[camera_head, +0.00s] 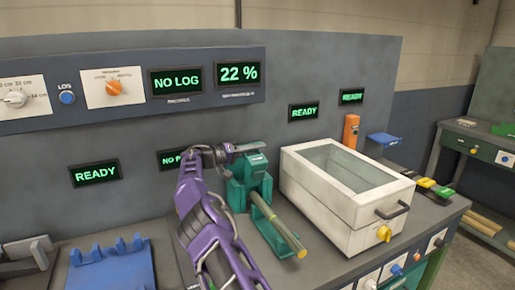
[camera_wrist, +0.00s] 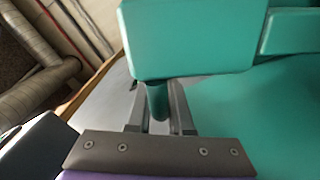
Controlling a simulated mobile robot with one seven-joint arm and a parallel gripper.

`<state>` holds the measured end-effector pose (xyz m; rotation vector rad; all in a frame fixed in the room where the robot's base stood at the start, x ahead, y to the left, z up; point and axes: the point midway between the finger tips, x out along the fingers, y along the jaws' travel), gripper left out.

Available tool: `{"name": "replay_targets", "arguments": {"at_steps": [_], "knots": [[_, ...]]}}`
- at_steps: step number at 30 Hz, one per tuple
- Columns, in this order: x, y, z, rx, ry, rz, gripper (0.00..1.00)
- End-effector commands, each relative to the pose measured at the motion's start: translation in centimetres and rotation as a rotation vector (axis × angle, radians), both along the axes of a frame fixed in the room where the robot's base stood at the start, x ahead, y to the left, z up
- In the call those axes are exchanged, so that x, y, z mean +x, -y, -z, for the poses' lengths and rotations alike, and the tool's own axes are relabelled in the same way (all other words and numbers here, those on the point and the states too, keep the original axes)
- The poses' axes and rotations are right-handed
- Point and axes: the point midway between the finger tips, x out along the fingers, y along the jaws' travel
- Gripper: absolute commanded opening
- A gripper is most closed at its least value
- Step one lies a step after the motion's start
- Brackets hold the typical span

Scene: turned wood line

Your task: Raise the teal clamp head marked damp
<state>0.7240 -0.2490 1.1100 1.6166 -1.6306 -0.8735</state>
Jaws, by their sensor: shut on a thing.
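The teal clamp head (camera_head: 251,166) stands at the back of the bench, on the teal clamp body (camera_head: 240,194). It bears a small label too small to read. A pale wooden rod (camera_head: 280,229) runs from the clamp toward the front of the bench. My gripper (camera_head: 237,151) reaches the clamp head from its left side. In the wrist view my gripper (camera_wrist: 158,100) is shut on a dark teal peg (camera_wrist: 157,101) just below the teal block of the clamp head (camera_wrist: 190,38). My own arm hides part of the clamp's left side.
A white box with a glass lid (camera_head: 345,185) stands right of the clamp, with a black handle and a yellow knob. A blue cradle (camera_head: 112,265) sits at the left. The dark back panel (camera_head: 130,215) carries green displays reading READY, NO LOG and 22 %.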

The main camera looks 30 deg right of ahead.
Motion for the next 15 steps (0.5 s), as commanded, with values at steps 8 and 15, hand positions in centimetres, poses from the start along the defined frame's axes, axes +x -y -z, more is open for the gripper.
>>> {"name": "replay_targets", "arguments": {"at_steps": [8,15], "knots": [[0.08,-0.09,0.23,0.001,-0.006,-0.002,0.00],[0.06,-0.08,0.22,0.001,-0.005,-0.002,0.43]]}}
